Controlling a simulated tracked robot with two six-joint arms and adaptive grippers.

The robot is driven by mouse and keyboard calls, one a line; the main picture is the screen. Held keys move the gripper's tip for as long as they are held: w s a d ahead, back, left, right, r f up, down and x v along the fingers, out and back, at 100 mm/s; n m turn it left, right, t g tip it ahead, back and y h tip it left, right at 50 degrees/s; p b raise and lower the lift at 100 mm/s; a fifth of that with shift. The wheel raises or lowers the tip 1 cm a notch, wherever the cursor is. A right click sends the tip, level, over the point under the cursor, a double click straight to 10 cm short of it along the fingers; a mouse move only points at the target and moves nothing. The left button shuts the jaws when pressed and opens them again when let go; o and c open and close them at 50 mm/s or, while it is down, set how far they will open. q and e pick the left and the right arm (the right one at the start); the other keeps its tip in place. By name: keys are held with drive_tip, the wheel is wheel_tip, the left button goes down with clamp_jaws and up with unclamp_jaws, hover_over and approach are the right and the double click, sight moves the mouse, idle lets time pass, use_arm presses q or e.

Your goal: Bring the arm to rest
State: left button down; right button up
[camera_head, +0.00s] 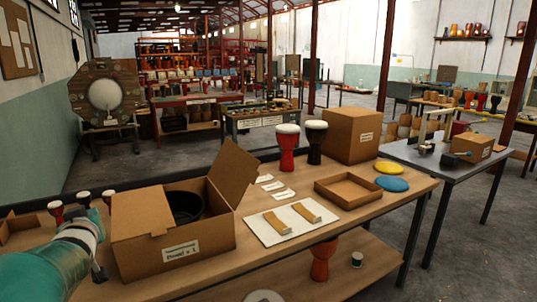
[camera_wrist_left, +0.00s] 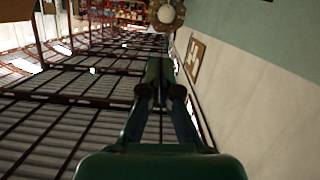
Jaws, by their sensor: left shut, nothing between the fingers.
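My left arm (camera_head: 45,270) comes in at the lower left of the head view, teal with a white ring, beside the open cardboard box (camera_head: 172,250). Its fingers are not clear there. My right gripper is in neither view.
The workbench (camera_head: 230,262) carries the open box with a dark round thing inside, a red drum (camera_head: 287,150), a dark drum (camera_head: 315,145), a closed box (camera_head: 352,135), a shallow tray (camera_head: 347,190) and a white board (camera_head: 268,236). Small drums (camera_head: 83,199) stand near my left arm.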

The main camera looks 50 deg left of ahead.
use_arm(q)
drive_tip(key=w+d+f+m+t+h+b, duration=0.2)
drive_tip(key=w+d+f+h, duration=0.2)
drive_tip(key=w+f, duration=0.7)
drive_tip(key=w+d+f+m+t+h+b, duration=0.2)
drive_tip(key=w+d+f+h, duration=0.1)
drive_tip(key=w+f, duration=0.85)
drive_tip(key=w+d+f+m+h+b, duration=0.15)
drive_tip(key=w+d+f+h, duration=0.3)
drive_tip(key=d+f, duration=0.6)
drive_tip(key=w+d+f+m+h+b, duration=0.1)
drive_tip(key=w+d+f+m+h, duration=0.3)
drive_tip(key=d+f, duration=0.7)
drive_tip(key=s+d+f+m+g+h+b, duration=0.15)
drive_tip(key=d+f, duration=0.35)
drive_tip(key=d, duration=0.5)
drive_tip(key=s+d+f+g+h+b, duration=0.1)
drive_tip(key=s+d+f+g, duration=0.15)
drive_tip(key=d+f, duration=0.55)
drive_tip(key=s+d+f+m+g, duration=0.3)
drive_tip(key=s+d+f+g, duration=0.1)
drive_tip(key=s+d, duration=0.6)
drive_tip(key=d+p+v, duration=0.2)
drive_tip(key=p+v, duration=0.6)
drive_tip(key=v, duration=0.1)
drive_tip(key=d+r+p+v, duration=0.1)
drive_tip(key=d+p+v, duration=0.1)
drive_tip(key=p+v, duration=0.7)
drive_tip(key=shift+t+h, duration=0.3)
drive_tip(key=shift+d, duration=0.15)
